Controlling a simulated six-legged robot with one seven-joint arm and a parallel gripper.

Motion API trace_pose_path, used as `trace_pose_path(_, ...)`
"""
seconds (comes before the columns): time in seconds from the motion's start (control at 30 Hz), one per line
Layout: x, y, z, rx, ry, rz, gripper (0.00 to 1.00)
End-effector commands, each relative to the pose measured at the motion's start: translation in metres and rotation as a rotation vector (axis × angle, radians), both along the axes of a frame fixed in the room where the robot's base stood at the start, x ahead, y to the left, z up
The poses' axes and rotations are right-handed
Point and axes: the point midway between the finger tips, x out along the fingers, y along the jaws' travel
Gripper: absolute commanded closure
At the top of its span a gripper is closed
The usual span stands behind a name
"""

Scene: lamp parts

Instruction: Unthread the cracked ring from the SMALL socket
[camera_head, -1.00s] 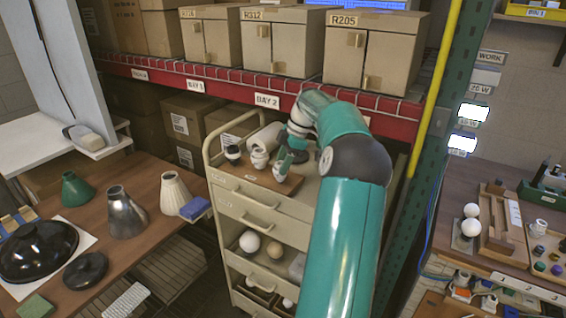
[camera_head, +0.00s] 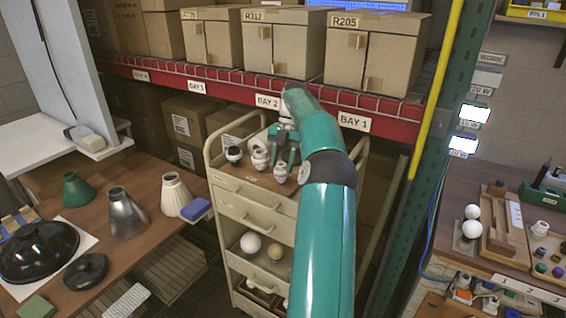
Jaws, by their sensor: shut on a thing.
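Several sockets stand in a row on the wooden board on top of the cart. A dark-topped socket (camera_head: 233,154) is at the left, a white socket (camera_head: 260,158) beside it, and a smaller white socket (camera_head: 281,173) nearer the front. Another white piece (camera_head: 304,173) shows by my arm. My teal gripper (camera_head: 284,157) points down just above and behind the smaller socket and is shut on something. The cracked ring is too small and too covered by the fingers to make out; I cannot tell whether it touches the socket.
Lampshades stand on the left table (camera_head: 140,240); a workbench (camera_head: 500,265) is at the right.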

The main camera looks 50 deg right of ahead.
Motion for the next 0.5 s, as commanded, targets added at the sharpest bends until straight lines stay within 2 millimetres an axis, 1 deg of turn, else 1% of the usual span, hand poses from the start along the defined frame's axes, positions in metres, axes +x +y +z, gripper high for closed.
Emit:
trace_pose_path(0.1, 0.0029, 0.0010, 0.0003, -0.001, 0.000, 0.161, 0.86)
trace_pose_path(0.23, 0.0029, 0.0009, 0.0013, -0.001, 0.001, 0.296, 0.86)
trace_pose_path(0.3, 0.0028, 0.0009, 0.0015, 0.000, 0.000, 0.326, 0.86)
trace_pose_path(0.5, 0.0024, 0.0008, 0.0015, 0.000, 0.000, 0.329, 0.86)
